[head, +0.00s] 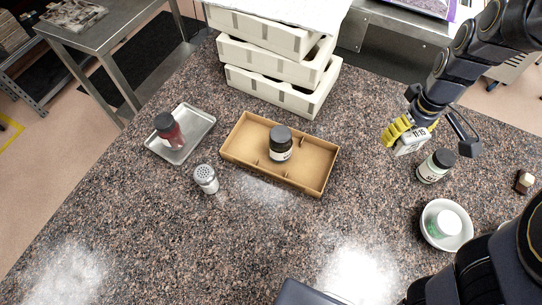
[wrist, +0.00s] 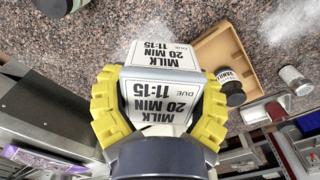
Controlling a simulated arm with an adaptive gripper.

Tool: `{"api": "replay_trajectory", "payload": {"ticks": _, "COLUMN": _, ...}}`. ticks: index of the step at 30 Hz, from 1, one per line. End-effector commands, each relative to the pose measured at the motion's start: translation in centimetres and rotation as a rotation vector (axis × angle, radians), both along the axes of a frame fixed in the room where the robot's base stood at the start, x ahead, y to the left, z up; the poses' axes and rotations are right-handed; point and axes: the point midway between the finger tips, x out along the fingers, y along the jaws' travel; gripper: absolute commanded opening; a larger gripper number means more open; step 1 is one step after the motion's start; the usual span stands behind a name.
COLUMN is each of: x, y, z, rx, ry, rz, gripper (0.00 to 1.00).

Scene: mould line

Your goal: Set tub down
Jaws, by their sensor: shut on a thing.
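My gripper (head: 402,138) is at the right side of the counter. Its yellow fingers are shut on a white block-like thing with black print (head: 410,142), which reads "MILK 20 MIN DUE 11:15" in the wrist view (wrist: 160,92). The print shows on two faces there. It appears to be above the counter; the gap beneath is unclear. A small white tub with a green label (head: 444,223) sits in a white bowl (head: 428,210), in front of my gripper and apart from it. I cannot tell which one the task's tub is.
A dark-lidded jar (head: 432,170) stands close to my gripper. A tan divided tray (head: 233,150) holds another dark-lidded jar (head: 281,150). A shaker (head: 206,180), a metal tray (head: 203,135) with a red bottle (head: 172,133) and stacked moulds (head: 275,80) stand left. The front middle counter is mostly clear.

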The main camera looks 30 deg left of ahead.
Motion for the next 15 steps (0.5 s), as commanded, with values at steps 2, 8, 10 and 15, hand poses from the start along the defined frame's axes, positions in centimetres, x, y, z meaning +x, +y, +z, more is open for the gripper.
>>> {"api": "replay_trajectory", "payload": {"ticks": 2, "x": 1.3, "y": 0.1, "z": 1.6, "rx": 0.002, "ry": -0.006, "rz": -0.124, "gripper": 0.32}}
{"api": "replay_trajectory", "payload": {"ticks": 8, "x": 3.1, "y": 1.2, "z": 4.3, "rx": 0.001, "ry": 0.001, "rz": -0.33, "gripper": 0.32}}
{"api": "replay_trajectory", "payload": {"ticks": 10, "x": 3.7, "y": 2.2, "z": 4.9, "rx": 0.0, "ry": 0.001, "rz": -0.356, "gripper": 0.32}}
{"api": "replay_trajectory", "payload": {"ticks": 15, "x": 4.6, "y": 7.3, "z": 5.1, "rx": -0.006, "ry": 0.004, "rz": -0.226, "gripper": 0.32}}
